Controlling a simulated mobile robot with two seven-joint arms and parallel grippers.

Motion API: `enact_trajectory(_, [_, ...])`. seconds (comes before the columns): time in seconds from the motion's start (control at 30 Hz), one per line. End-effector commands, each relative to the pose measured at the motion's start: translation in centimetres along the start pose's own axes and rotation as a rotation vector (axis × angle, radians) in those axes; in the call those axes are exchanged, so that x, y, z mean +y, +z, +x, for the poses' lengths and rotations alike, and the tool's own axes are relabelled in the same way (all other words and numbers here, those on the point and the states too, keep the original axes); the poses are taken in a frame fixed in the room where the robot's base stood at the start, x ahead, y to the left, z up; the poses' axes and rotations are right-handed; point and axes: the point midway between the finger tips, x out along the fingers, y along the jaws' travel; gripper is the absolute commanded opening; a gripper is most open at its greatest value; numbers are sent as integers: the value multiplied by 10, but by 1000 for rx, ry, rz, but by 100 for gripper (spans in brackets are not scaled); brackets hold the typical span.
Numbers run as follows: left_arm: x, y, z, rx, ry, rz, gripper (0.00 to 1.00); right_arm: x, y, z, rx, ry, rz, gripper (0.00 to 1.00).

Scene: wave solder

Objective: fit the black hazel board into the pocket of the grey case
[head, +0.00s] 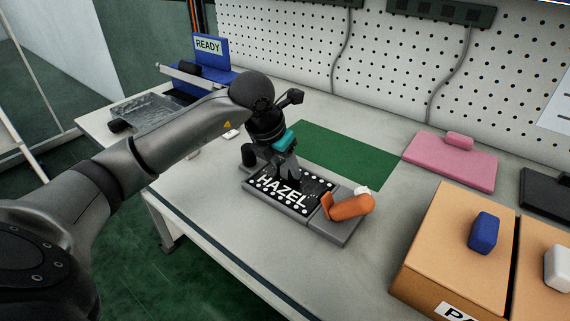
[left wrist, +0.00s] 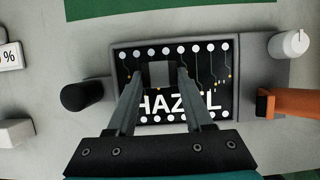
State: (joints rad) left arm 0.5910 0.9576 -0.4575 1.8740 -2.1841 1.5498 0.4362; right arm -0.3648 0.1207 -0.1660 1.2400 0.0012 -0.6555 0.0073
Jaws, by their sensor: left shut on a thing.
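The black board lettered HAZEL (head: 280,190) lies flat over the pocket of the grey case (head: 343,234); I cannot tell whether it is fully seated. In the left wrist view the board (left wrist: 207,68) sits roughly square inside the outline of the case (left wrist: 253,78). My left gripper (head: 291,177) is over the board, shut on its grey raised block, which shows between the fingers (left wrist: 160,74). An orange lever (head: 348,206) is at the right end of the case, beside the board. My right gripper is out of view.
A black knob (left wrist: 82,95) stands left of the case. A green mat (head: 345,155) lies behind it. A pink board (head: 450,165) with a block is farther right. Orange boxes (head: 450,240) stand front right. A clear tray (head: 150,110) and a blue READY stand (head: 209,48) are back left.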

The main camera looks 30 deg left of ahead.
Motion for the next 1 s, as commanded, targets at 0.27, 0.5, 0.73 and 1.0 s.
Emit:
enact_trajectory(0.27, [0,-2,4,0,0,-1,0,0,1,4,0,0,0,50])
enact_trajectory(0.5, [0,-2,4,-1,0,-1,0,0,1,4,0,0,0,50])
enact_trajectory(0.73, [0,-2,4,-2,0,-1,0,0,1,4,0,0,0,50])
enact_trajectory(1.0, [0,-2,4,-1,0,0,74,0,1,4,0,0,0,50])
